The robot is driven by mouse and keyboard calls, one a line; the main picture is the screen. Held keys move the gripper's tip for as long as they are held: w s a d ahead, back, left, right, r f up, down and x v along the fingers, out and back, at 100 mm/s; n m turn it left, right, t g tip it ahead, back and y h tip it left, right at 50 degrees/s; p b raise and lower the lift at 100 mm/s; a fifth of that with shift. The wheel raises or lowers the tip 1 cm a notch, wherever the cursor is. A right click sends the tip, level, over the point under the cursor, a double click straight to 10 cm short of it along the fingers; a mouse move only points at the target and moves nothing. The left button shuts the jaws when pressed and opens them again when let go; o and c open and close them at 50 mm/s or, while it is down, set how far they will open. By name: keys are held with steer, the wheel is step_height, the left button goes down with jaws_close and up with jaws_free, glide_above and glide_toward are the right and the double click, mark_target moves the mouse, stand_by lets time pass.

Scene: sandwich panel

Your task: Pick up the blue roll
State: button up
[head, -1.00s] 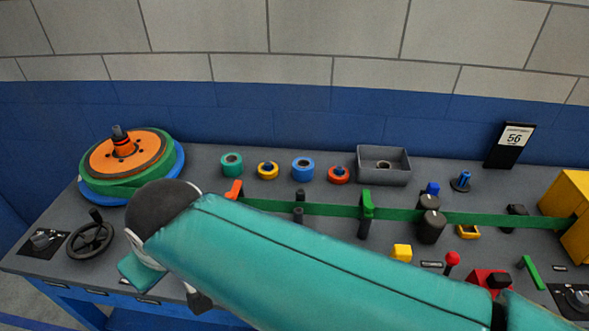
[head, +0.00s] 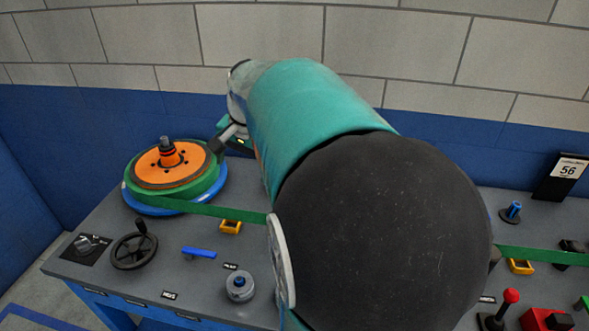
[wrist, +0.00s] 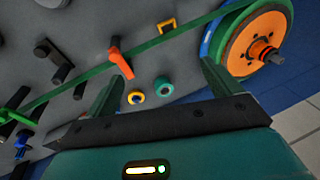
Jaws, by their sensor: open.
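The blue roll is not seen in either current view; in the head view my arm covers the place where it stood. In the wrist view, my gripper (wrist: 161,70) is open and empty, its two fingers wide apart. The left finger and palm hide the bench just beside the yellow roll.
A large spool stack (head: 172,167) with an orange hub stands at the bench's left, its green strip crossing the bench. A handwheel (head: 134,250), a blue lever (head: 199,253) and a round knob (head: 240,286) are near the front edge. An orange lever (wrist: 120,62) rises near the left finger.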

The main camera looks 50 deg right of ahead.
steer(key=s+d+f+m+g, duration=0.1)
steer(key=s+d+f+m, duration=0.3)
steer(key=d, duration=0.7)
steer(key=s+d+f+m+g, duration=0.1)
steer(key=s+d+f+m, duration=0.35)
steer(key=d, duration=0.65)
steer(key=s+d+f+m+g, duration=0.15)
steer(key=d+f+m, duration=0.4)
steer(key=d, duration=0.65)
steer(key=shift+t, duration=0.25)
steer(key=f, duration=1.2)
steer(key=shift+s+a, duration=0.1)
steer(key=shift+s, duration=0.2)
steer(key=c, duration=1.1)
steer(key=shift+r, duration=0.1)
